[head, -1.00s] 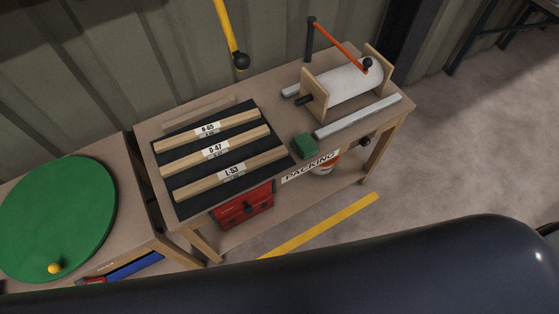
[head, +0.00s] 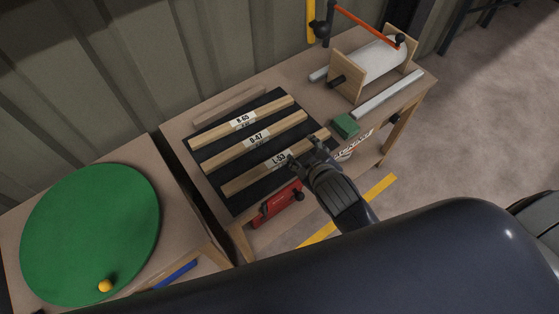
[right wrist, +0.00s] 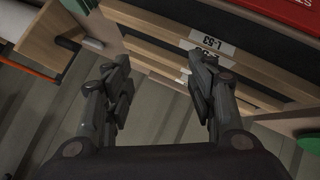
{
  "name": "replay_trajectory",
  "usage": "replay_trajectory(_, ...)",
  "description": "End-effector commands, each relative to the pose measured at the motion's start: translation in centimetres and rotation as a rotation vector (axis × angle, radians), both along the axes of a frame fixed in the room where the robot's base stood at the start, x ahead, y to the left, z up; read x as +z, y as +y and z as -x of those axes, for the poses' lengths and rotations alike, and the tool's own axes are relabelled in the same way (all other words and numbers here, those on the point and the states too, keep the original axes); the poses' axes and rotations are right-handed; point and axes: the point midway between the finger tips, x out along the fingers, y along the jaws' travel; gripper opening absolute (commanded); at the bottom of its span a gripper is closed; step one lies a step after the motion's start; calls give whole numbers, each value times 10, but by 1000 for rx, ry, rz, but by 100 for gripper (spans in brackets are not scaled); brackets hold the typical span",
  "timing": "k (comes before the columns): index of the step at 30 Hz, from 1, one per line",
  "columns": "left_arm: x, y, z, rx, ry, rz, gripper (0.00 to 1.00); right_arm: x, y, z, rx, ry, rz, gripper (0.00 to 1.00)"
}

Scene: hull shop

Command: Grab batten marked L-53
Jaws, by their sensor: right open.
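The batten marked L-53 (head: 240,181) is a pale wooden strip with a white label, lying nearest me on the black mat (head: 239,206). Its label (right wrist: 212,44) shows upside down in the right wrist view. The batten marked D-47 (head: 225,154) and a third one ending in 65 (head: 213,134) lie behind it, roughly parallel. My right gripper (head: 304,151) is open and empty, over the right part of L-53 in the head view. Its fingers are spread in the right wrist view (right wrist: 158,75). Contact with the batten cannot be told. My left gripper is out of view.
A green block (head: 346,125) sits right of the mat, close to my right gripper. Behind it are a grey bar (head: 389,95) and a white roll (head: 374,64) in a wooden stand. A green disc (head: 88,232) lies on the left table.

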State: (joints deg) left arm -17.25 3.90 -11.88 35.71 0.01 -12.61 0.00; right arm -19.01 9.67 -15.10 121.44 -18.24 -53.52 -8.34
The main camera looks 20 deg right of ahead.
Motion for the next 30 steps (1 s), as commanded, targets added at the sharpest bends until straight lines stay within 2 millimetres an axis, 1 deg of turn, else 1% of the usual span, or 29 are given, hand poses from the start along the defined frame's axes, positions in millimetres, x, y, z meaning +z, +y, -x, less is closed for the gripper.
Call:
replay_trajectory(1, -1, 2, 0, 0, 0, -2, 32, 24, 8, -25, 58, -105, 59, 52)
replay_trajectory(2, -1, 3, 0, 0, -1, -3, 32, 38, 13, -38, 94, -169, 98, 52)
replay_trajectory(3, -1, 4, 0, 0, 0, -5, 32, 59, 22, -54, 147, -256, 154, 52)
replay_trajectory(5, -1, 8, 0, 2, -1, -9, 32, 93, 39, -76, 231, -396, 248, 52)
replay_trajectory(6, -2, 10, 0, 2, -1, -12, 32, 117, 53, -88, 295, -496, 317, 52)
replay_trajectory(8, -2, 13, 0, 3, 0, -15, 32, 153, 80, -102, 400, -652, 433, 52)
replay_trajectory(9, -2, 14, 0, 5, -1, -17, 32, 176, 101, -107, 476, -758, 516, 52)
replay_trajectory(11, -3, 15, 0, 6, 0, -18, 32, 206, 134, -108, 592, -915, 646, 52)
replay_trajectory(12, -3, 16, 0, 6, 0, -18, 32, 223, 157, -105, 674, -1017, 735, 52)
replay_trajectory(14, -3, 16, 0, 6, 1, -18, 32, 241, 191, -95, 798, -1165, 870, 52)
replay_trajectory(15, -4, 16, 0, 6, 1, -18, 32, 247, 213, -86, 886, -1260, 963, 52)
replay_trajectory(17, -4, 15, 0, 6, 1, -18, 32, 249, 244, -70, 1022, -1396, 1104, 52)
replay_trajectory(18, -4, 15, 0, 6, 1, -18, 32, 246, 262, -58, 1119, -1483, 1198, 52)
replay_trajectory(20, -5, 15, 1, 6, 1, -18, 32, 232, 284, -41, 1270, -1600, 1339, 52)
replay_trajectory(21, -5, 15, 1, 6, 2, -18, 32, 218, 295, -30, 1379, -1671, 1433, 52)
replay_trajectory(22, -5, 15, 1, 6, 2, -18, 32, 207, 300, -23, 1463, -1720, 1501, 52)
replay_trajectory(23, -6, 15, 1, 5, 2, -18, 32, 193, 303, -16, 1552, -1764, 1569, 52)
replay_trajectory(24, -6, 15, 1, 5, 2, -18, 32, 173, 304, -9, 1678, -1816, 1657, 52)
replay_trajectory(25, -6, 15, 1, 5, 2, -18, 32, 157, 302, -6, 1777, -1847, 1719, 52)
replay_trajectory(26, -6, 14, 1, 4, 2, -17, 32, 141, 297, -4, -1818, 1809, -1720, 52)
replay_trajectory(27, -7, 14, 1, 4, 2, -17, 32, 119, 287, -2, -1790, 1670, -1636, 52)
replay_trajectory(29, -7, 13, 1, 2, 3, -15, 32, 88, 264, -5, -1754, 1467, -1510, 52)
replay_trajectory(30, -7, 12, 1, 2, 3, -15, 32, 71, 244, -10, -1733, 1339, -1426, 52)
